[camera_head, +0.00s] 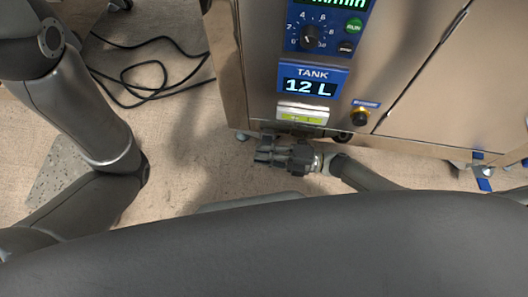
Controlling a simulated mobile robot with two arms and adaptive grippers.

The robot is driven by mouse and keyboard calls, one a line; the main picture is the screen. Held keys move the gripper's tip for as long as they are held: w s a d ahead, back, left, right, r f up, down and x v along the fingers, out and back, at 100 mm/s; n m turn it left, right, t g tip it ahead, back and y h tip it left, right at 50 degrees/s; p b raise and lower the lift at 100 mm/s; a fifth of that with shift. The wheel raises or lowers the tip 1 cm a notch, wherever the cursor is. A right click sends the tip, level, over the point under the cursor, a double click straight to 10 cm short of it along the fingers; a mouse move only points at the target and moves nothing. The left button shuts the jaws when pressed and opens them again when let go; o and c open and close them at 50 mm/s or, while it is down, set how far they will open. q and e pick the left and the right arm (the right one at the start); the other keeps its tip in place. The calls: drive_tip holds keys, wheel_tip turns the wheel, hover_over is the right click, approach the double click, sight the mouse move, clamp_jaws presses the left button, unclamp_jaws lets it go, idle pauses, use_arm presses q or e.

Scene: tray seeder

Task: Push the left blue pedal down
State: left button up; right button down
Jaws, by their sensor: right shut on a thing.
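My right gripper (264,151) is low, just in front of the bottom edge of the steel machine (228,75), near its left corner. Its arm comes in from the right. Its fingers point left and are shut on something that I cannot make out. No left blue pedal is visible; the gripper and the machine's edge may hide it. At the right, a blue pedal-like piece (485,184) shows by a caster under the machine. My left arm runs down the left side, and its gripper is out of view.
A black cable (150,64) lies coiled on the floor at left. Floor left of the right gripper is clear.

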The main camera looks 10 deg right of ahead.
wheel_tip(320, 180, down, 3)
drive_tip(key=n+b, duration=0.4)
drive_tip(key=shift+r+n, duration=0.15)
drive_tip(key=shift+n, duration=0.25)
drive_tip(key=shift+w+d+f+n+b, duration=0.1)
drive_tip(key=shift+f+n+b, duration=0.3)
drive_tip(key=shift+n+b, duration=0.4)
drive_tip(key=shift+f, duration=0.2)
drive_tip(key=c, duration=1.6)
unclamp_jaws()
drive_tip(key=v, duration=1.2)
